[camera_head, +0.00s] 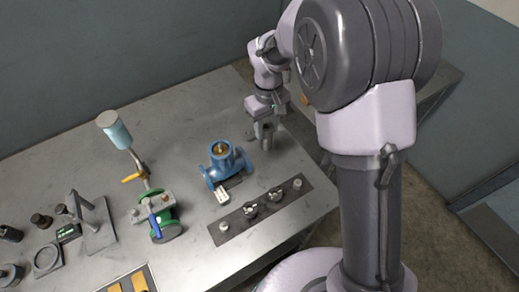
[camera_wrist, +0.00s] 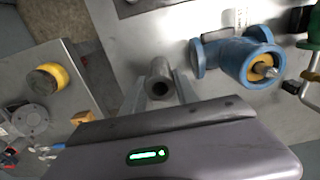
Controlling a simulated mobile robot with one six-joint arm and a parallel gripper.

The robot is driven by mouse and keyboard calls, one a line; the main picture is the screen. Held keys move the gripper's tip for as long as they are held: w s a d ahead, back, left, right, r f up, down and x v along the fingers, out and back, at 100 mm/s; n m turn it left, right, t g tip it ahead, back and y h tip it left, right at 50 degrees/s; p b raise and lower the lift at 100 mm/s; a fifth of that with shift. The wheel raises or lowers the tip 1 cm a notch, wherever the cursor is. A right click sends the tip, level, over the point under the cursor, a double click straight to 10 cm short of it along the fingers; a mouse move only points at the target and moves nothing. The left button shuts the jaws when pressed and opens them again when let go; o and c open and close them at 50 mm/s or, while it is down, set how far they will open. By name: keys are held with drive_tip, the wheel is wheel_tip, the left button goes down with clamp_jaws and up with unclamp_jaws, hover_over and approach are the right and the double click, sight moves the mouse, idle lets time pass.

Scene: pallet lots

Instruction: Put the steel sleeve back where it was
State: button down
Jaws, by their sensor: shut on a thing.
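The steel sleeve (camera_wrist: 160,78) is a grey hollow cylinder with its open bore facing the wrist camera. My gripper (camera_wrist: 164,90) is shut on it, with one finger on each side. In the head view my gripper (camera_head: 264,132) points down at the right rear part of the bench, just behind and right of the blue valve body. The sleeve (camera_head: 266,143) shows there between the fingers, upright and low over the bench top. I cannot tell whether its lower end touches the bench.
The blue valve body (camera_head: 220,168) with a white tag (camera_head: 223,194) stands close by. A dark strip (camera_head: 235,226) with several small fittings lies along the front edge. A green valve (camera_head: 166,230) and other parts fill the left. Bench around my gripper is mostly clear.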

wheel_tip(320, 180, down, 8)
drive_tip(key=shift+d+r+b, duration=0.15)
drive_tip(key=shift+b, duration=0.9)
drive_tip(key=c, duration=0.9)
unclamp_jaws()
